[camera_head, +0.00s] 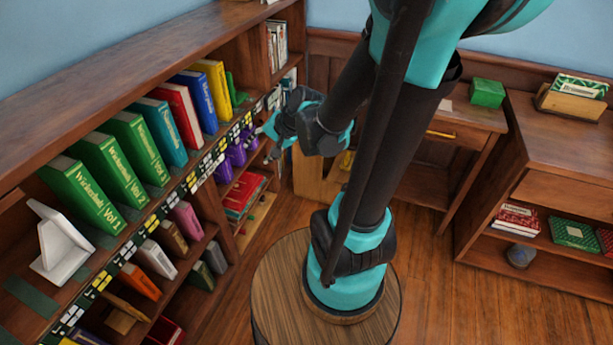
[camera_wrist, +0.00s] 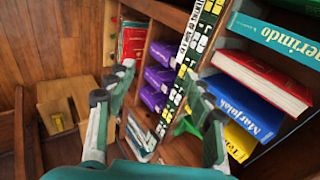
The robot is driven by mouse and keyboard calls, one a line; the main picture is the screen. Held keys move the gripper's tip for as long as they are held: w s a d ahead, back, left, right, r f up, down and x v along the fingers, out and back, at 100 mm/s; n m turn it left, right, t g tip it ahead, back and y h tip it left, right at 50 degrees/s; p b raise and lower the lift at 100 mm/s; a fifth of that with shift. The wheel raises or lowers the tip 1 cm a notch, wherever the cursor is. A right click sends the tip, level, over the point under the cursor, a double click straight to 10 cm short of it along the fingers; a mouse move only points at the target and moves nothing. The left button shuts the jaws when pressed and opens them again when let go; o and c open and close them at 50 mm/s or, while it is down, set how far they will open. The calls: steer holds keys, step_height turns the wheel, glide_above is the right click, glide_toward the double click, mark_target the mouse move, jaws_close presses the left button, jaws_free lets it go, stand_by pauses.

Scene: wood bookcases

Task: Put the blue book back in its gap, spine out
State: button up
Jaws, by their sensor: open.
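The blue book (camera_head: 200,101) stands on the upper shelf between a red book (camera_head: 180,115) and a yellow book (camera_head: 215,88), its lettered spine facing out. In the wrist view the blue book (camera_wrist: 244,106) lies right of my fingers, apart from them, and its spine lettering shows. I cannot tell whether it is fully level with its neighbours. My gripper (camera_head: 270,132) is out in front of the shelf edge, beyond the yellow book. In the wrist view my gripper (camera_wrist: 160,80) has its fingers spread with nothing held between them.
A teal book (camera_head: 163,130) and several green books (camera_head: 126,148) stand further along the row. A white bookend (camera_head: 60,245) is at the near end, a green one (camera_head: 240,94) past the yellow book. Purple books (camera_head: 232,155) fill a lower shelf. Floor (camera_head: 430,275) is open at right.

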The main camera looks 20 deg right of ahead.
steer(key=s+d+f+n+h, duration=0.2)
steer(key=s+d+n, duration=0.1)
steer(key=s+d, duration=0.2)
steer(key=s+d+f+n+g+h, duration=0.1)
steer(key=s+d+f+n+h, duration=0.1)
steer(key=s+d+n+h, duration=0.1)
steer(key=s+d+n, duration=0.1)
steer(key=s+d, duration=0.1)
steer(key=d, duration=0.1)
steer(key=shift+s+f+h, duration=0.2)
steer(key=shift+f+h, duration=0.1)
